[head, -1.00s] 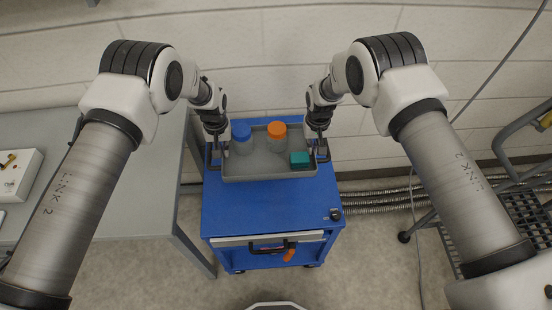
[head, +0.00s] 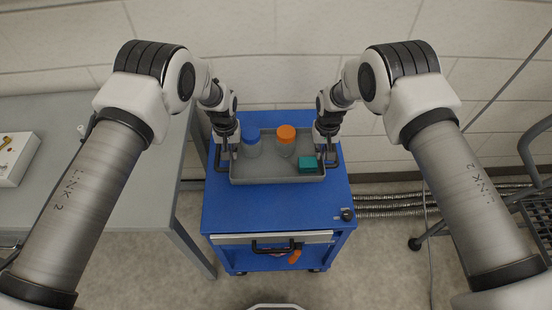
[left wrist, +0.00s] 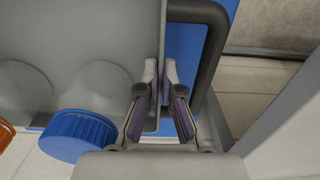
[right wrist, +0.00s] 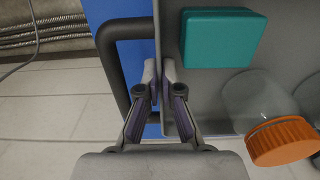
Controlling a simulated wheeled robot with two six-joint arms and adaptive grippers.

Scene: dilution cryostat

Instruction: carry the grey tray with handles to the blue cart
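The grey tray (head: 277,181) is over the rear part of the blue cart's top (head: 275,208). I cannot tell whether it touches the top. It holds a blue-capped bottle (head: 251,143), an orange-capped bottle (head: 287,140) and a teal block (head: 308,165). My left gripper (left wrist: 160,72) has its fingers closed on the tray's left side wall, beside the dark handle (left wrist: 212,60). My right gripper (right wrist: 160,72) has its fingers closed on the tray's right side wall, beside the other handle (right wrist: 108,50). The tray looks level.
A grey table (head: 75,130) stands left of the cart, with a white box (head: 14,160) on it. Hoses (head: 385,205) run along the wall at right. A dark metal frame (head: 538,205) stands at far right.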

